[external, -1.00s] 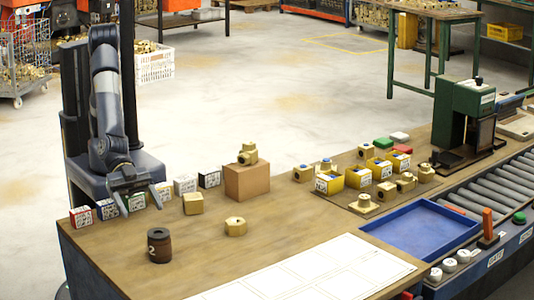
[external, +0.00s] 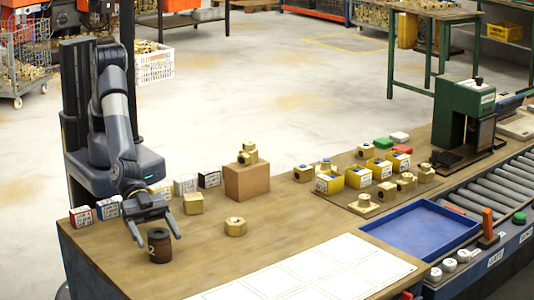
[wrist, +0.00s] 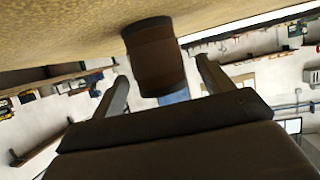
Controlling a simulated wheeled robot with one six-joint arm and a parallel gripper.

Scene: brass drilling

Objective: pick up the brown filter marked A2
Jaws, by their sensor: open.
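The brown filter (external: 159,248) is a dark brown cylinder standing upright near the front left of the wooden bench. My gripper (external: 160,239) is open at the filter, with a finger on each side in the external view. In the wrist view the filter (wrist: 154,62) appears ahead between the two spread fingers of my gripper (wrist: 162,74), with gaps on both sides. The fingers do not appear closed on it.
A brass hex piece (external: 235,226) and a brass block (external: 193,203) lie to the right. Small boxes (external: 80,217) line the back left edge, near my arm. A cardboard box (external: 246,181) bears a brass fitting. A white sheet (external: 310,272) covers the front right; bare wood lies between.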

